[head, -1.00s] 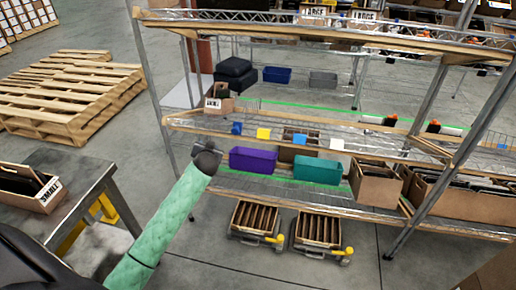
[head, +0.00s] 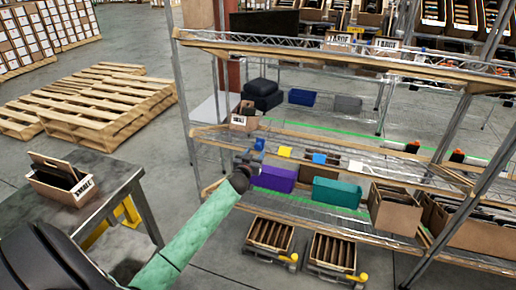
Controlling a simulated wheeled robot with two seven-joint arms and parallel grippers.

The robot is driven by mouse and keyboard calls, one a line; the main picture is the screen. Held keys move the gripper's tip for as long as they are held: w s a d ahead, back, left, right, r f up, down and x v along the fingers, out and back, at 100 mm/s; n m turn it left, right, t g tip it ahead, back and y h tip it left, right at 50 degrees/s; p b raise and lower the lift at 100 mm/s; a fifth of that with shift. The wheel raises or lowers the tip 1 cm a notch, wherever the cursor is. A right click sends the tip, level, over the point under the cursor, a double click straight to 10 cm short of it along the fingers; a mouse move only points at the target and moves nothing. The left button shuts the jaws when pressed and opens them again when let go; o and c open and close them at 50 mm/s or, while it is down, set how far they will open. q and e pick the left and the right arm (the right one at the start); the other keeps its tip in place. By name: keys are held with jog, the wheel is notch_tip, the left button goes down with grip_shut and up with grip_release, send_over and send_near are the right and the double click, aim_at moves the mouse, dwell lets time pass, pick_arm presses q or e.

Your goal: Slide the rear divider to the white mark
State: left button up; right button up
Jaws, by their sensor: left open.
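A wire shelf rack (head: 330,141) fills the right half of the head view. Two orange-and-black pieces stand at the back of its middle shelf, one (head: 411,147) left of the other (head: 457,156); I cannot tell whether either is the rear divider. My left gripper (head: 249,160) is open in front of the rack, beside the left blue block and overlapping the purple bin in view. My right gripper is out of view.
A purple bin (head: 276,178) and teal bin (head: 337,193) sit below the middle shelf. Cartons (head: 396,211) stand at right. Two wheeled crates (head: 332,252) are on the floor. A metal table (head: 110,183) with a small carton (head: 60,182) and pallets (head: 108,105) are at left.

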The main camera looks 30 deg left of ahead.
aim_at(258, 149)
pick_arm(q)
jog(key=x, duration=0.3)
jog(key=shift+r, duration=0.15)
jog(key=shift+w+a+p, duration=0.15)
jog(key=shift+w+p, duration=0.2)
jog(key=shift+w, duration=0.25)
grip_shut()
